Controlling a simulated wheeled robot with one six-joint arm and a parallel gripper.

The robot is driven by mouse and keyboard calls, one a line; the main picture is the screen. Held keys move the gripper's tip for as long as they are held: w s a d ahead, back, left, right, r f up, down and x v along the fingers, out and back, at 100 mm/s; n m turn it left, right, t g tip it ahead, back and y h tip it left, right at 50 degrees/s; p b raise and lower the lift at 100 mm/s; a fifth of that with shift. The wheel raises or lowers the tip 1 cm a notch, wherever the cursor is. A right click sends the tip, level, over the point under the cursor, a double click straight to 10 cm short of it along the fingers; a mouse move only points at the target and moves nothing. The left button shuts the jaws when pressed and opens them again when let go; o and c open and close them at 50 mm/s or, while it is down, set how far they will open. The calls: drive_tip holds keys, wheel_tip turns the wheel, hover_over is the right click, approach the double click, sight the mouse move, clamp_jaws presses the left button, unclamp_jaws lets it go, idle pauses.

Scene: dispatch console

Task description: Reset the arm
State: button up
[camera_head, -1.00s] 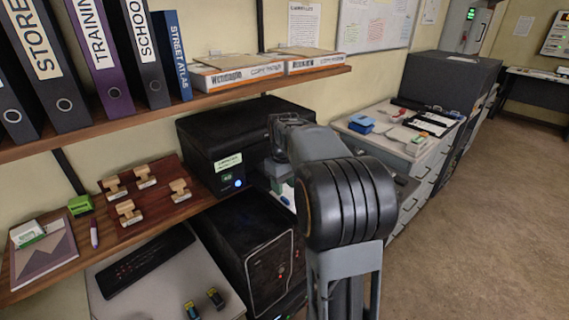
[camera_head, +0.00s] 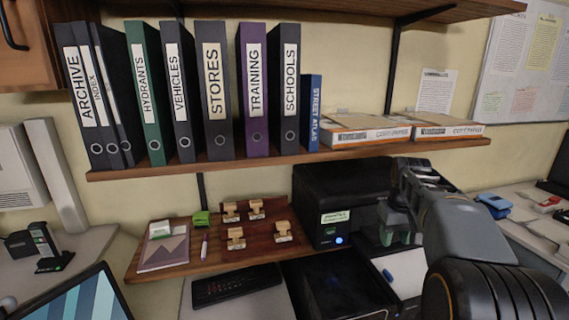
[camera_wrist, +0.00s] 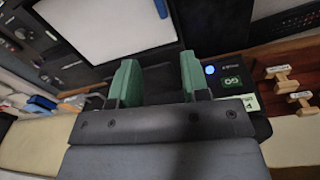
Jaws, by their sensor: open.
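My gripper (camera_wrist: 158,80) shows in the wrist view with its two green fingers spread apart and nothing between them. In the head view my gripper (camera_head: 397,232) is partly hidden by my own arm, in front of the black printer (camera_head: 335,190) with the lit blue button. The wrist view shows the printer's blue light and green display (camera_wrist: 232,80) just right of the fingers. A white sheet or panel (camera_wrist: 110,25) lies beyond the fingers in that view.
A lower shelf (camera_head: 215,258) holds several wooden stamps (camera_head: 236,238) and a notebook (camera_head: 165,252). The upper shelf (camera_head: 230,166) carries several binders (camera_head: 215,90) and paper boxes (camera_head: 365,133). A monitor (camera_head: 80,298) stands at lower left. A blue item (camera_head: 494,205) lies on the right counter.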

drive_tip(key=s+a+f+t, duration=0.1)
drive_tip(key=s+a+f, duration=0.2)
drive_tip(key=s+a, duration=0.4)
drive_tip(key=s+a+f+t, duration=0.2)
drive_tip(key=s+a+f, duration=0.2)
drive_tip(key=s+a, duration=0.3)
drive_tip(key=s, duration=0.3)
drive_tip(key=shift+f+t, duration=0.25)
drive_tip(key=shift+t, duration=0.05)
drive_tip(key=shift+s+a, duration=0.1)
drive_tip(key=shift+c, duration=0.3)
